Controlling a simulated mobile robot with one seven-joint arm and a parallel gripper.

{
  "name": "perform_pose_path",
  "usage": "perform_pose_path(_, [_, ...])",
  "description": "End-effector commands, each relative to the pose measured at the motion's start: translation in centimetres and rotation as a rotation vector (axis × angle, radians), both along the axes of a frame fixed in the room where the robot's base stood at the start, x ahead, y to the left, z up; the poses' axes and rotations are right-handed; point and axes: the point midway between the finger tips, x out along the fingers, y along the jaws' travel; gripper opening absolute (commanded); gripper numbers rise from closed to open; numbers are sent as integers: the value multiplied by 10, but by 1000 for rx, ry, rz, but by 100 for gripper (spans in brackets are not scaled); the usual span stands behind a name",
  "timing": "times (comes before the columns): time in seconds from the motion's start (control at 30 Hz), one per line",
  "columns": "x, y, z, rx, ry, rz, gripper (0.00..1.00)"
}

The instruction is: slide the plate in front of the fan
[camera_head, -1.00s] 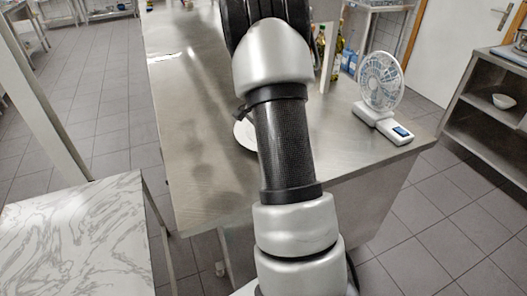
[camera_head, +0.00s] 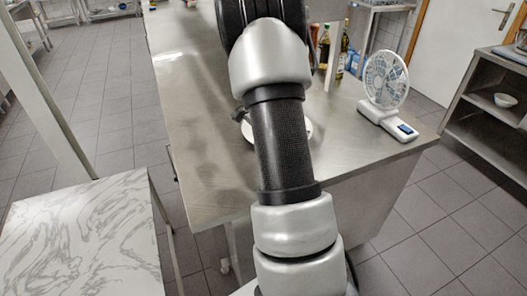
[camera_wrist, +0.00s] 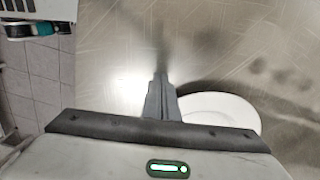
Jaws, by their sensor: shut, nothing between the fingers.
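The white plate (camera_wrist: 218,104) lies flat on the metal counter in the wrist view, partly hidden behind my gripper's body. In the head view my arm crosses in front of the plate (camera_head: 247,129), and slivers of it show on both sides. My gripper (camera_wrist: 160,76) is shut and empty, with its fingertips low over the counter just left of the plate. Whether the fingers touch the plate is unclear. The white fan (camera_head: 385,80) stands upright on its base at the counter's right side, to the right of the plate in the head view.
The metal counter (camera_head: 200,150) has bare room between the plate and the fan. Bottles (camera_head: 336,52) stand behind, near a white post. A marbled table (camera_head: 85,240) is at lower left. A shelf with a small bowl (camera_head: 505,100) is at right.

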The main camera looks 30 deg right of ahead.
Motion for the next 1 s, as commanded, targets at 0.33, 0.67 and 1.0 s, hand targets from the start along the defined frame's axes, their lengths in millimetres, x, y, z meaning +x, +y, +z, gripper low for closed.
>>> perform_pose_path(0.33, [1,0,75,-2,-3,1,0])
perform_pose_path(0.67, [6,-6,98,-16,15,83,0])
perform_pose_path(1.0, [74,-68,78,-119,335,1184,0])
